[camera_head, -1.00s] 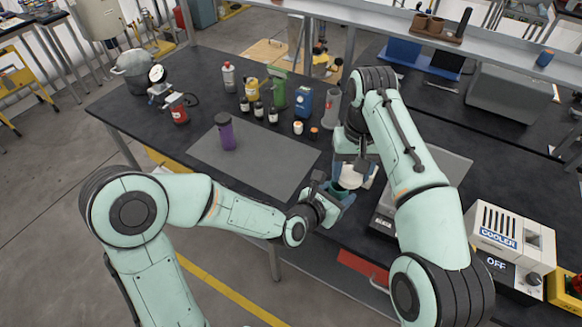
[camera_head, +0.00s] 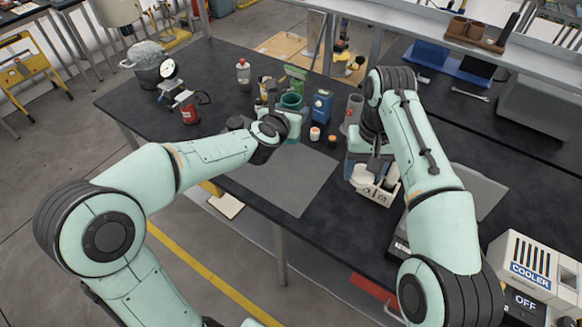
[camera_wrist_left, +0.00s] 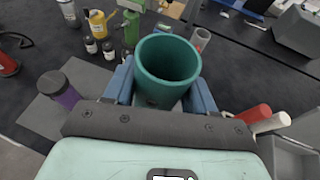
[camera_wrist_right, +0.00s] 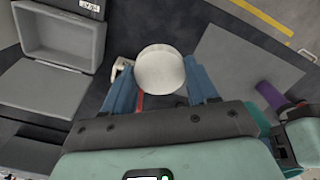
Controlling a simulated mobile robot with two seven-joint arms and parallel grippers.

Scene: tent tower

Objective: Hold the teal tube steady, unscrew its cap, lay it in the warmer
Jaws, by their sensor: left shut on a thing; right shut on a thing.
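The teal tube (camera_head: 291,101) is uncapped and roughly upright. My left gripper (camera_head: 288,122) is shut on it and holds it above the back of the grey mat. In the left wrist view I look into the wide open mouth of the tube (camera_wrist_left: 168,60) between the blue fingers. My right gripper (camera_head: 365,165) is shut on a round white cap (camera_wrist_right: 160,70), apart from the tube. An open grey box (camera_wrist_right: 60,40) with its lid swung back lies left of the cap in the right wrist view. I read no warmer label on it.
A purple bottle (camera_wrist_left: 60,90) with a dark lid stands on the grey mat (camera_head: 285,185). Small bottles, an orange-capped jar (camera_head: 332,140) and a blue box (camera_head: 321,105) stand behind. A white cooler box (camera_head: 535,265) is at the right. The front of the mat is clear.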

